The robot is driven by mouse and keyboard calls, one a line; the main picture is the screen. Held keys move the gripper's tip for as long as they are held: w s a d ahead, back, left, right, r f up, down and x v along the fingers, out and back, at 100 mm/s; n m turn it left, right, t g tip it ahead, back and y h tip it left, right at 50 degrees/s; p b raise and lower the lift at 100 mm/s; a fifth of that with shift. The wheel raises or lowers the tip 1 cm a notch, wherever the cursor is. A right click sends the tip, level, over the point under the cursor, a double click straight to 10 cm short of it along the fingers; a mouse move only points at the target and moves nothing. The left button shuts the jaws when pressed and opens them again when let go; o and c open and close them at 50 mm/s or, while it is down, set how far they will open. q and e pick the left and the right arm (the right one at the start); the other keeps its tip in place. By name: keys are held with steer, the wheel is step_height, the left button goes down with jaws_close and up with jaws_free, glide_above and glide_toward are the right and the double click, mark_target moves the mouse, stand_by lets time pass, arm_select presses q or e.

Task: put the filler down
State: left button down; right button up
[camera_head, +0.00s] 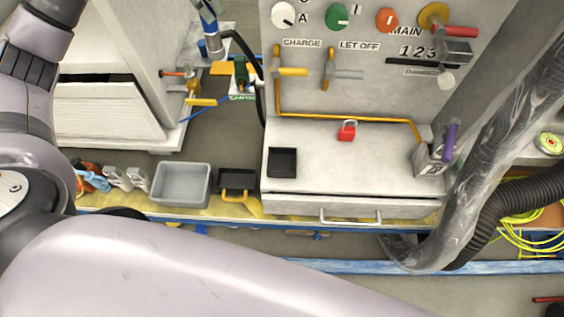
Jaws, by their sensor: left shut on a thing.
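The filler (214,42) is a slim blue-grey piece with a black hose, at the top edge left of centre. It is tilted, in front of the gap between the left cabinet and the panel. My left gripper (206,13) shows only as a small dark part at the top edge, shut on the filler; most of it is cut off. My left arm fills the left side and the bottom of the view. My right gripper is not in view.
The grey bench (350,178) has a small black tray (282,162) and a red padlock (347,131). A grey bin (181,184) stands left of it. Valves with yellow handles are near the hose. A thick plastic-wrapped hose (490,150) blocks the right side.

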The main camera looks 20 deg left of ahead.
arm_select(q)
steer(key=s+d+f+m+g+h+p, duration=0.1)
steer(key=s+d+f+m+g, duration=0.15)
steer(key=d+m, duration=0.2)
steer(key=s+d+f+m+g+h, duration=0.1)
steer(key=s+d+f+m, duration=0.1)
steer(key=s+d+m, duration=0.3)
steer(key=s+d+r+n+t+y+p, duration=0.1)
steer(key=s+d+r+n+p, duration=0.15)
steer(key=d, duration=0.45)
steer(key=s+d+r+n+t+p, duration=0.1)
steer(key=s+d+r+n, duration=0.15)
steer(key=d, duration=0.35)
step_height(320, 180, down, 20)
steer(key=p, duration=0.3)
steer(key=shift+w+d, duration=0.15)
steer(key=shift+f, duration=0.2)
steer(key=c, duration=1.7)
jaws_free()
steer(key=shift+f, duration=0.1)
steer(key=o, duration=0.4)
